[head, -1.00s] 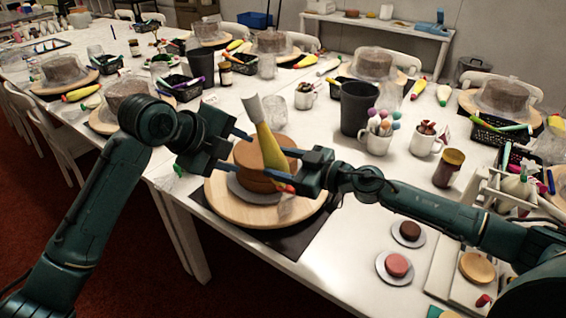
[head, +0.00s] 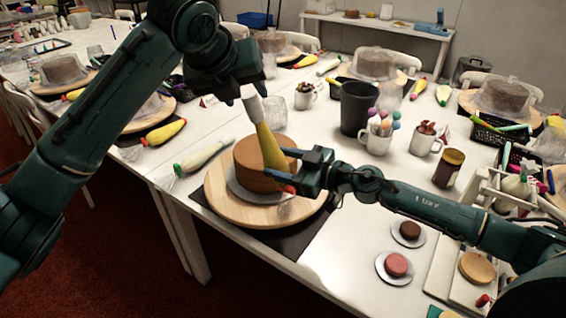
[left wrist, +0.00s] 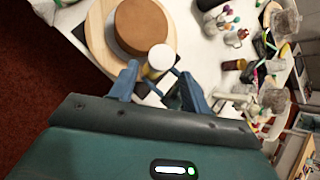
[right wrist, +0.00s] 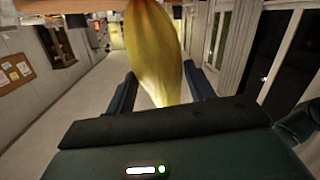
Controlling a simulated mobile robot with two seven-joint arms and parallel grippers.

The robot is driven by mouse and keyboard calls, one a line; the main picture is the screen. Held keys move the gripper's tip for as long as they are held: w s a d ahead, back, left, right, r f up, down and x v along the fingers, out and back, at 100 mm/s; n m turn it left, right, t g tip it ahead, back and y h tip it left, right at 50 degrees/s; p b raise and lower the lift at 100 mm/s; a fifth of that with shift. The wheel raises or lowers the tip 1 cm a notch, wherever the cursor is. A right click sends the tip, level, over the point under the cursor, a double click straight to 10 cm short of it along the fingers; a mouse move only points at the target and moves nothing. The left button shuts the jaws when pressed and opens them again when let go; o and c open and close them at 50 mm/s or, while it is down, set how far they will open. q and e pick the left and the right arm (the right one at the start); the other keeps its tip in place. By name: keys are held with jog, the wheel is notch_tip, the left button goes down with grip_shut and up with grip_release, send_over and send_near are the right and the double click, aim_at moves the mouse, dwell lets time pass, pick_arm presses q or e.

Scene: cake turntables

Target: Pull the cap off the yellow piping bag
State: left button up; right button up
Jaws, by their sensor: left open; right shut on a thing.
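The yellow piping bag (head: 268,146) stands tilted in front of the brown cake (head: 250,168). Its upper end is white (head: 251,98), and a small red piece shows at its lower end (head: 287,189). My right gripper (head: 291,164) is shut on the bag low down; the yellow body also fills the right wrist view (right wrist: 155,45). My left gripper (head: 243,88) is open, above and close by the white end. In the left wrist view the white round end (left wrist: 161,57) appears between the open finger tips (left wrist: 161,70); I cannot tell if they touch it.
The cake stands on a wooden turntable (head: 226,207). A dark cup (head: 356,108), a mug of coloured sticks (head: 377,137) and a brown jar (head: 448,168) stand to the right. A green-tipped white bag (head: 203,155) lies left of the turntable. Small cakes on plates (head: 394,267) lie at the front right.

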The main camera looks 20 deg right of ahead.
aim_at(248, 98)
pick_arm(q)
jog(key=shift+x, duration=2.05)
jog(key=shift+c, duration=0.3)
jog(key=c, duration=0.8)
jog(key=shift+a+r, duration=0.25)
jog(key=shift+r, duration=0.7)
jog(key=shift+a+r, duration=0.3)
jog(key=shift+r, duration=0.6)
jog(key=shift+a+r, duration=0.25)
jog(key=shift+r, duration=0.7)
jog(key=shift+c, duration=0.3)
